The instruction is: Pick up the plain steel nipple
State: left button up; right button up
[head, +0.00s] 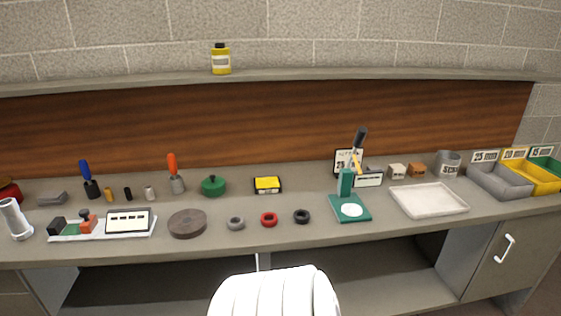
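A small silver-grey cylinder (150,192), which looks like the plain steel nipple, stands upright on the workbench at the left. To its left stand a similar black piece (128,193) and a brass-coloured piece (108,194). To its right is an orange-handled tool in a grey holder (177,184). Nothing touches the silver-grey piece.
In front of the small cylinders lies a board with a white label (64,236). A dark round disc (187,223), grey, red and black rings, and a green lidded pot (213,186) stand to the right. A pale empty tray (428,200) and bins are farther right.

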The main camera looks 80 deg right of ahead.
aim_at(149, 194)
jog(key=z, duration=3.25)
jog(key=i+u, duration=0.1)
jog(key=u, duration=0.3)
jog(key=i+u, duration=0.1)
jog(key=u, duration=0.75)
jog(key=i+l+u, duration=0.15)
jog(key=u, duration=0.3)
